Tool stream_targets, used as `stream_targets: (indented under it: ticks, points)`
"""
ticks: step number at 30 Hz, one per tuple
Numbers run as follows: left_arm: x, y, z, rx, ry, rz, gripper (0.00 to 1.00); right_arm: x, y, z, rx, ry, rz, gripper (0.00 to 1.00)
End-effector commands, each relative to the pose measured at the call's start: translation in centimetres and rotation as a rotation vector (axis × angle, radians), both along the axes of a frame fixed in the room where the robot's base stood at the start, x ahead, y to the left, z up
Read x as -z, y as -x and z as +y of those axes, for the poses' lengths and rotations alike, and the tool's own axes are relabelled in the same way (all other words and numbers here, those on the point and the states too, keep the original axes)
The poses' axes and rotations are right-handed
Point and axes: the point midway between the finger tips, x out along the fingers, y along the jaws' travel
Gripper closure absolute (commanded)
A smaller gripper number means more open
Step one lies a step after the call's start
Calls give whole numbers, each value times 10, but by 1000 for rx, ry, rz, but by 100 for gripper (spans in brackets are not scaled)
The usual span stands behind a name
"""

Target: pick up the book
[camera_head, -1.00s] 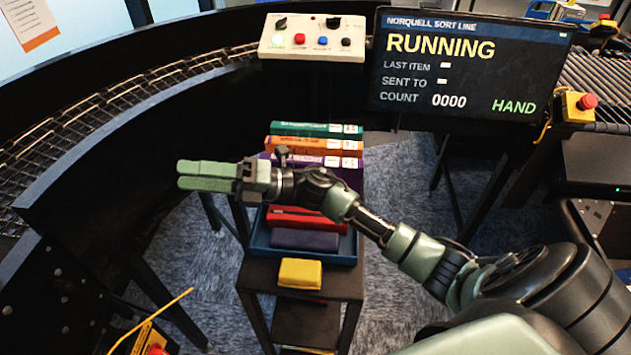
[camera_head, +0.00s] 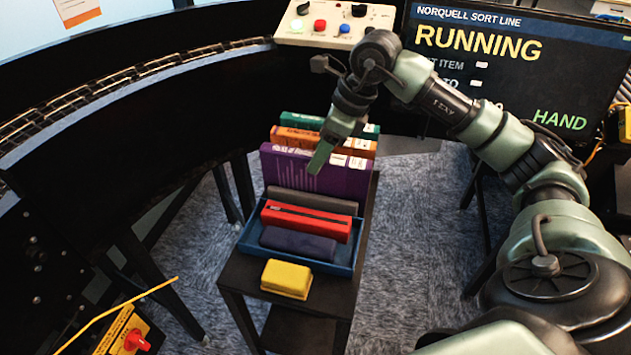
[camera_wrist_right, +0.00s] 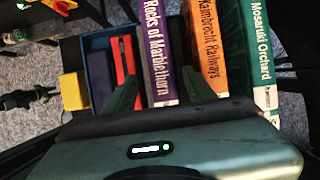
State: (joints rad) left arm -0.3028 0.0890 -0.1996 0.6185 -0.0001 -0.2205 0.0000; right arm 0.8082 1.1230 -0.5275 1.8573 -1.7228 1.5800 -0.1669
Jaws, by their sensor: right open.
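Three upright books stand in a row at the back of the small dark stand: a purple one (camera_head: 300,178) in front, an orange one (camera_head: 297,137) behind it, and a green one (camera_head: 300,121) at the back. My right gripper (camera_head: 322,157) points down at the purple book's top edge, open. In the right wrist view the open fingers (camera_wrist_right: 160,88) lie either side of the purple spine (camera_wrist_right: 158,62), which reads "Rocks of Marblethorn". Whether they touch it I cannot tell. The orange spine (camera_wrist_right: 205,52) and green spine (camera_wrist_right: 261,60) show further right. My left gripper is not in view.
A blue tray (camera_head: 341,269) in front of the books holds a red case (camera_head: 300,222), a navy case (camera_head: 298,244) and a grey item (camera_head: 312,200). A yellow block (camera_head: 287,278) sits at the stand's front. A control box (camera_head: 330,38) and screen (camera_head: 500,75) stand behind.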

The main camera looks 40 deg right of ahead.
Motion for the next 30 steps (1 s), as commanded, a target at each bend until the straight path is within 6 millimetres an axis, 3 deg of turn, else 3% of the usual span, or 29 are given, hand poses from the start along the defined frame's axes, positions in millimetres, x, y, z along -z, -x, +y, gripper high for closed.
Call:
stream_targets:
  ticks: [12,21,23,27,30]
  points:
    - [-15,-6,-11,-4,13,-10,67,50,-16,15,-1,-5,2,45]
    - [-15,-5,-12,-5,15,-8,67,57,-18,16,-1,-4,0,45]
    - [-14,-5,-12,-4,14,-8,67,57,-18,16,-1,-4,0,59]
    - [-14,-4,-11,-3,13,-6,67,57,-18,16,-1,-5,-1,98]
    - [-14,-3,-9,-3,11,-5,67,57,-18,16,-1,-5,-1,100]
